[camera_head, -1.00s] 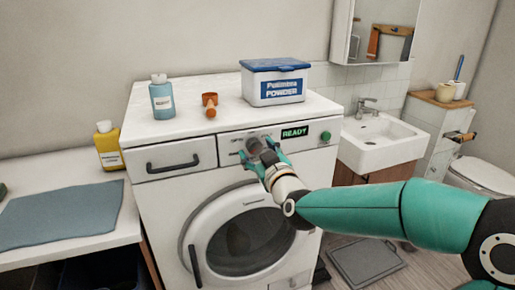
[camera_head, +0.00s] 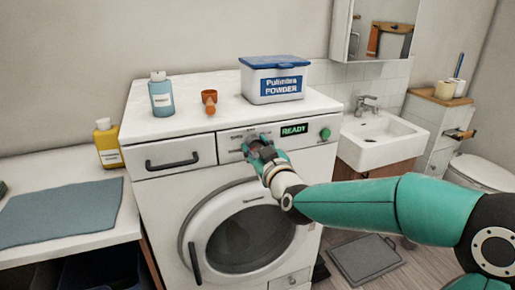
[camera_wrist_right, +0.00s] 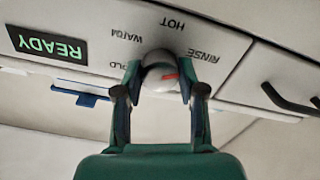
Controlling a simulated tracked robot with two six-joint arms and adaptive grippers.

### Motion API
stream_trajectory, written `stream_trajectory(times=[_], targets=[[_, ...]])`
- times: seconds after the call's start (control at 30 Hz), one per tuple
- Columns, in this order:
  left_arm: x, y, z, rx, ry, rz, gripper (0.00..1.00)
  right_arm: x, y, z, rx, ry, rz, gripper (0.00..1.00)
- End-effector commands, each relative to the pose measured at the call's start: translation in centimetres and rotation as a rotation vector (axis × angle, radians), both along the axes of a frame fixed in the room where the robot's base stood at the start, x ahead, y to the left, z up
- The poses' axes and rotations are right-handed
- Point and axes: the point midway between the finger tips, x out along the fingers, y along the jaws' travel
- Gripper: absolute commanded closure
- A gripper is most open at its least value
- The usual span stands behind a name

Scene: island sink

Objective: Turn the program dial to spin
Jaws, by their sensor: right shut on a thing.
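The washing machine (camera_head: 160,195) has a control panel with a round program dial. In the right wrist view the silver dial (camera_wrist_right: 158,80) sits between the two fingers of my right gripper (camera_wrist_right: 160,70), which is shut on it. Its red mark points to the right in that picture, just below the RINSE label (camera_wrist_right: 203,57). HOT, WARM and a partly hidden COLD label show around the dial; I cannot read a SPIN label. In the head view my right gripper (camera_head: 258,146) covers most of the dial. My left gripper is not in view.
A lit READY display (camera_head: 294,130) and a green button (camera_head: 325,134) are beside the dial. A drawer handle (camera_head: 172,162) is to the left. A blue bottle (camera_head: 161,95), an orange scoop (camera_head: 209,100) and a powder box (camera_head: 274,82) stand on top.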

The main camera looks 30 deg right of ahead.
Motion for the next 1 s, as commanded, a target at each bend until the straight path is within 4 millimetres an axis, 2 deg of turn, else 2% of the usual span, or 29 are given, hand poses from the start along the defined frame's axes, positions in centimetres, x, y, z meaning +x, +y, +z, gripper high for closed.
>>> stream_trajectory(times=[0.37, 0.7, 1.0], targets=[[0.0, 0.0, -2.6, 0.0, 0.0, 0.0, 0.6, 0.0, 0.1, -0.4, 0.172, -0.044, 0.003, 0.95], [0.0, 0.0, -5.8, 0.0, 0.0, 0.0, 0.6, 0.0, 0.1, -0.4, 0.472, -0.115, 0.002, 0.95], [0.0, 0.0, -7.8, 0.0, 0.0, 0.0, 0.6, 0.0, 0.0, -0.3, 0.741, -0.178, 0.002, 0.95]])
